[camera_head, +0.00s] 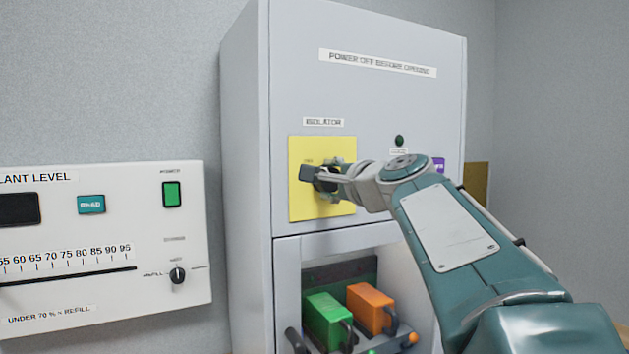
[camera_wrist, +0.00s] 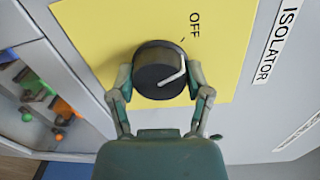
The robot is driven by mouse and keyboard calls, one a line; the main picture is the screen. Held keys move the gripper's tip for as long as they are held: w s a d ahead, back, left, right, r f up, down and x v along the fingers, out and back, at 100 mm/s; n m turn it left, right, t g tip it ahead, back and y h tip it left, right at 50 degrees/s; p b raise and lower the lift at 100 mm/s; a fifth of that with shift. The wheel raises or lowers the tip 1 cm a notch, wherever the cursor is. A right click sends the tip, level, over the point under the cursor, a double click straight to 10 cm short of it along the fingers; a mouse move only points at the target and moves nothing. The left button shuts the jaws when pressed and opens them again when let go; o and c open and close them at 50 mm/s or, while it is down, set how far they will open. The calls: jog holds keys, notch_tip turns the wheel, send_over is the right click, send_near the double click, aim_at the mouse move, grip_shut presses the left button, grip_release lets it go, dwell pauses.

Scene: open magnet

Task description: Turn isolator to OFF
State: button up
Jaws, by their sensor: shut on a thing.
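The isolator is a round black knob (camera_wrist: 156,66) with a white pointer line, on a yellow plate (camera_head: 307,206) under an ISOLATOR label (camera_head: 323,122). In the wrist view, the OFF label (camera_wrist: 194,25) is printed on the plate, to the upper right of the knob. The white line lies on the knob's right and lower right part, apart from the OFF label. My gripper (camera_head: 325,180) has its fingers on both sides of the knob, shut on it. In the head view, the gripper and arm hide part of the knob and plate.
The grey cabinet (camera_head: 245,150) has a dark green lamp (camera_head: 399,140) right of the plate. Below is an open bay with a green block (camera_head: 327,321) and an orange block (camera_head: 370,308). A white panel (camera_head: 120,240) with a small dial is at left.

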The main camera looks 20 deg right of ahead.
jog(key=shift+w+f+n, duration=0.1)
jog(key=shift+f+n, duration=0.05)
jog(key=shift+n, duration=1.35)
jog(key=shift+f, duration=0.1)
jog(key=o, duration=1.1)
jog(key=shift+w+a, duration=0.1)
jog(key=shift+o, duration=0.2)
jog(key=shift+s, duration=0.25)
jog(key=s, duration=0.7)
jog(key=shift+r, duration=0.25)
